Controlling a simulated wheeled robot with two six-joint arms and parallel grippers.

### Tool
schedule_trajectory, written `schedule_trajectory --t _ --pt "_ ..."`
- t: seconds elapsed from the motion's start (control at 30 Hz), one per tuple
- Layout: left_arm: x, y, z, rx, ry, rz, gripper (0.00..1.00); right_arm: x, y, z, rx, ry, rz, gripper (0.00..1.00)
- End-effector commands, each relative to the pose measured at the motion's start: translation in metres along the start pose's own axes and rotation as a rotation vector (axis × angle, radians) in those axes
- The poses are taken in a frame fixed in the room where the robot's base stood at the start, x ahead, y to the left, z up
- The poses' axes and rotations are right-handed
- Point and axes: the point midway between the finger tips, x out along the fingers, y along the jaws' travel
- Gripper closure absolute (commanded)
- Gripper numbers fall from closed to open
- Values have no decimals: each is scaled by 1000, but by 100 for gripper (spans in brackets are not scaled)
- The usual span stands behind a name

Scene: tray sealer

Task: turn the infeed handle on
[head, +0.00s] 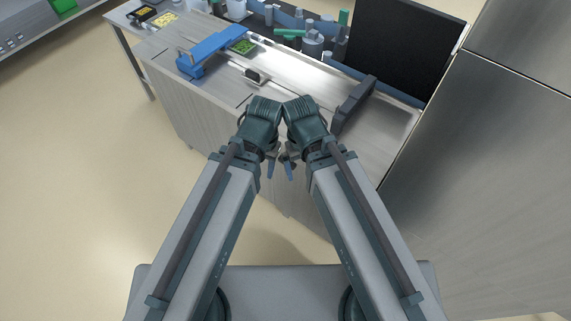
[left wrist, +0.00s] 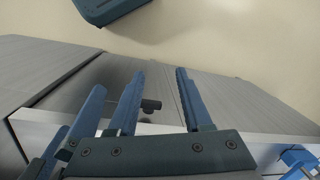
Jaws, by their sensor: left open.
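A small dark knob-like part (left wrist: 151,105) shows in the left wrist view between my left fingers, by the grey cabinet front; it may be the infeed handle, but I cannot tell. My left gripper (left wrist: 160,75) is open and empty, its two blue fingers apart, and nothing touches them. In the head view my left gripper (head: 270,170) hangs below its wrist in front of the counter's near edge. My right gripper (head: 290,171) hangs close beside it; its fingers look apart and empty. No labelled infeed handle can be made out in the head view, where my wrists hide part of the front.
The sealer counter (head: 390,125) carries a blue arch-shaped part (head: 208,50), a small dark block (head: 254,76), a dark grey bar (head: 354,103) and a green-filled tray (head: 243,46). A black panel (head: 405,45) stands behind. A tall steel cabinet (head: 500,150) blocks the right. Floor is clear at left.

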Motion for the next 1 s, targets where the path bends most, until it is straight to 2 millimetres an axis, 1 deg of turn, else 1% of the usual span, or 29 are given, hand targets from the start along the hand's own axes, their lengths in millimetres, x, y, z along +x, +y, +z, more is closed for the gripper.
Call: schedule_trajectory --t 0.03,0.07,0.1,0.17,0.2,0.27,0.3,0.4,0.5,0.6,0.77,0.87,1.0 --pt "0 0 -1 1 1 0 58 0 0 0 0 0 0 0" --pt "0 -1 -3 7 5 2 63 0 0 0 0 0 0 0" --pt "-1 -1 -12 22 12 6 70 -1 0 0 0 0 0 0" --pt "-5 0 -33 57 17 17 81 -3 0 0 0 0 0 0" --pt "-8 2 -51 89 23 26 88 -5 0 0 0 0 0 0" --pt "-11 3 -78 143 33 41 99 -7 1 0 0 0 0 0" --pt "-13 4 -94 177 40 51 100 -8 1 0 0 0 0 0" --pt "-18 6 -126 251 57 69 100 -11 1 1 0 0 0 0" --pt "-20 7 -144 298 68 81 100 -12 1 1 0 0 0 0" --pt "-20 7 -148 318 73 85 100 -12 1 1 0 0 0 0" --pt "-18 8 -147 320 73 86 100 -10 1 1 0 0 0 0" --pt "-14 8 -147 319 73 86 100 -6 1 0 0 0 0 0" --pt "-4 9 -148 319 73 85 100 4 0 0 0 0 0 0"
